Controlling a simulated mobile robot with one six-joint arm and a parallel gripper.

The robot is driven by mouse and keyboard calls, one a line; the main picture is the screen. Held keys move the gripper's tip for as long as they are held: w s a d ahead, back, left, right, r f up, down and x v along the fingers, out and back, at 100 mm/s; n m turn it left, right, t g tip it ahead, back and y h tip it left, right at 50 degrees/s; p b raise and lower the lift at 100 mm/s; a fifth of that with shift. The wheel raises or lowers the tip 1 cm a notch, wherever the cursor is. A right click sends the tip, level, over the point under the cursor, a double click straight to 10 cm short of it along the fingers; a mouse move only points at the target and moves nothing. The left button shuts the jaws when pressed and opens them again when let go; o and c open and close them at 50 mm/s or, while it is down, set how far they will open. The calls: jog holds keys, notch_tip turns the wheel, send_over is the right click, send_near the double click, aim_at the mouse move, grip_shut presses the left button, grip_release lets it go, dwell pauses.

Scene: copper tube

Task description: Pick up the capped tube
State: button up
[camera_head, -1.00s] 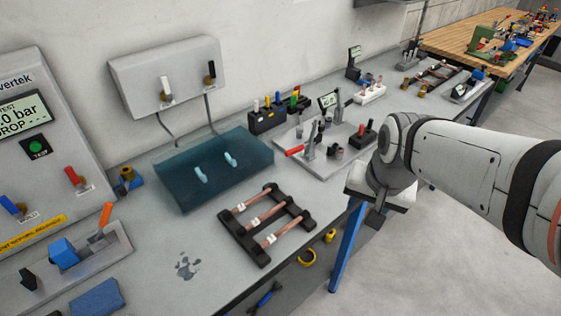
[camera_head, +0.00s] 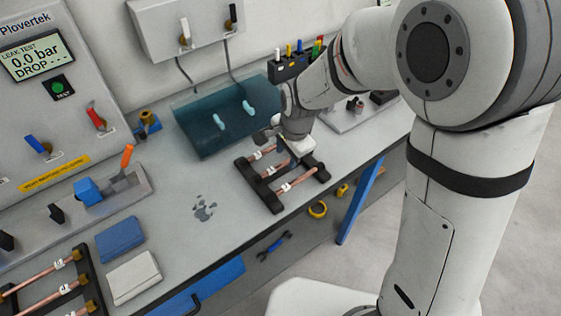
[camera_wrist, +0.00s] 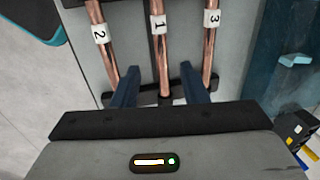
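Three copper tubes lie in a black rack (camera_head: 275,203) on the bench, under my gripper. In the wrist view they carry white tags: tube 2 (camera_wrist: 106,57) at left, tube 1 (camera_wrist: 163,65) in the middle, tube 3 (camera_wrist: 209,45) at right. My gripper (camera_wrist: 158,75) is open, its two blue fingers apart on either side of tube 1's line, with nothing held. I cannot tell how far the fingertips are above the tube. No cap shows clearly on these tubes; their near ends are partly hidden by my gripper.
Another rack (camera_head: 92,290) with brass-ended tubes is at lower left, beside a grey-white pad (camera_head: 134,277) and a blue cloth (camera_head: 120,239).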

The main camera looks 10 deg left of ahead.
aim_at(284, 162)
jog(key=shift+w+a+f, duration=0.15)
jog(key=shift+a+f, duration=0.05)
jog(key=shift+f, duration=0.75)
jog(key=shift+w+a+f, duration=0.15)
jog(key=shift+a+f, duration=0.05)
jog(key=shift+f, duration=0.7)
jog(key=shift+c, duration=0.2)
grip_shut()
